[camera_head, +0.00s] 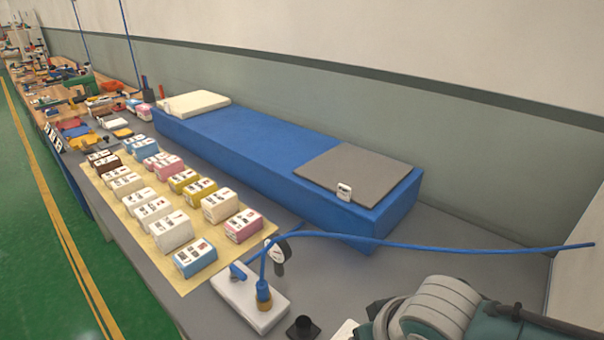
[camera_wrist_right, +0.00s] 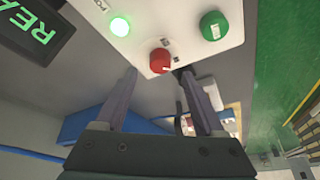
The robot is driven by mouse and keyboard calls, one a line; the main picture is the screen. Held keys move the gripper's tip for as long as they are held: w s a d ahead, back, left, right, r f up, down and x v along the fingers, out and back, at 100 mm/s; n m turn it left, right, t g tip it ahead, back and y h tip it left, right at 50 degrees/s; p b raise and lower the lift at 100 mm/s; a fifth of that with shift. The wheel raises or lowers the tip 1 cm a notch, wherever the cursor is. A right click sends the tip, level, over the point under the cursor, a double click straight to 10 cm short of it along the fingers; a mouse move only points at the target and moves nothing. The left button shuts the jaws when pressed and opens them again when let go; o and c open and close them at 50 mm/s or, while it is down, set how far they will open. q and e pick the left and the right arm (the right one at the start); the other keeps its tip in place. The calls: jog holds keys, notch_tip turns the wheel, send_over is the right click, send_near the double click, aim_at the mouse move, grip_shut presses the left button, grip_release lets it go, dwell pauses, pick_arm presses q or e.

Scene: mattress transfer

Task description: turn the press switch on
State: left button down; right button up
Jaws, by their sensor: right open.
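In the right wrist view, a white control box (camera_wrist_right: 180,22) carries a lit green lamp (camera_wrist_right: 120,27), a red knob (camera_wrist_right: 160,61) with a white mark, and a round green button (camera_wrist_right: 214,25). Which of these is the press switch I cannot tell for sure. My right gripper (camera_wrist_right: 157,76) is open and empty. Its two fingers point toward the box, with the red knob appearing between the fingertips; I cannot tell whether they touch it. In the head view my right arm shows at the lower right, its gripper out of frame. My left gripper is in neither view.
A dark display (camera_wrist_right: 36,30) with green letters stands beside the box. A long blue block (camera_head: 265,150) lies on the grey table by the wall, with a grey pad (camera_head: 355,178) on top. Several boxes sit on a yellow mat (camera_head: 122,212). A blue tube (camera_head: 420,247) rises from a white fixture (camera_head: 262,312).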

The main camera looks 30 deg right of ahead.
jog(key=p+v, duration=0.1)
jog(key=v, duration=0.4)
jog(key=shift+s+r+p, duration=0.15)
jog(key=shift+r+p, duration=0.15)
jog(key=shift+r, duration=0.05)
